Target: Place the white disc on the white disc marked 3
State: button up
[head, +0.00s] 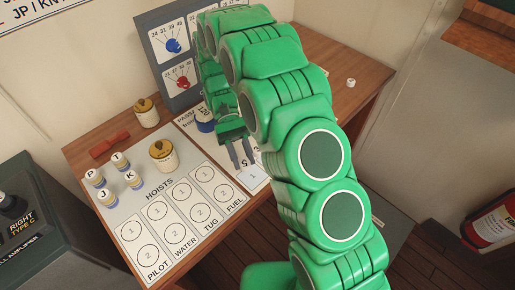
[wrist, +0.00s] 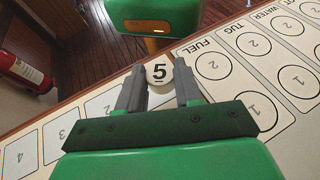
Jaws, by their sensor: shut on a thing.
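My gripper (wrist: 158,80) is shut on a white disc marked 5 (wrist: 158,72), which sits between the two grey fingertips in the wrist view. In the head view my gripper (head: 241,158) is low over the right part of the board, and the held disc is mostly hidden there. Another small white disc (head: 351,82) lies on the bare wood at the right, apart from my gripper; its mark is too small to read. I cannot make out any disc marked 3. A printed square numbered 3 (wrist: 54,138) shows on the board in the wrist view.
The board (head: 158,197) has circles labelled pilot, water, tug and fuel. A panel with dials (head: 172,45) stands at the back.

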jog(key=shift+s+d+n+h, duration=0.1)
jog(key=shift+d+n+h, duration=0.1)
jog(key=shift+n+h, duration=0.25)
jog(key=shift+s+d+n+t+h, duration=0.1)
jog(key=shift+d+n+t+h, duration=0.2)
jog(key=shift+n+t+h, duration=0.35)
jog(key=n+h, duration=0.1)
jog(key=n+t+h, duration=0.1)
jog(key=d+n+t+h, duration=0.1)
jog(key=shift+s+d+r, duration=0.1)
jog(key=shift+r, duration=0.15)
jog(key=shift+d+r+n+t+h, duration=0.1)
jog(key=shift+d+n+t+h, duration=0.15)
jog(key=shift+n+t, duration=0.25)
jog(key=n+t, duration=0.1)
jog(key=d+r+n+t+h, duration=0.1)
jog(key=n+t+h, duration=0.1)
jog(key=shift+w+d+r+t, duration=0.15)
jog(key=shift+w+r+t, duration=0.05)
jog(key=shift+r+t, duration=0.05)
jog(key=w+a+r+n+t+y, duration=0.1)
jog(key=w+r+n+t, duration=0.4)
jog(key=r+n+t, duration=0.7)
jog(key=shift+m, duration=0.6)
jog(key=shift+a+f, duration=0.1)
jog(key=shift+f, duration=7.6)
jog(key=shift+f, duration=0.1)
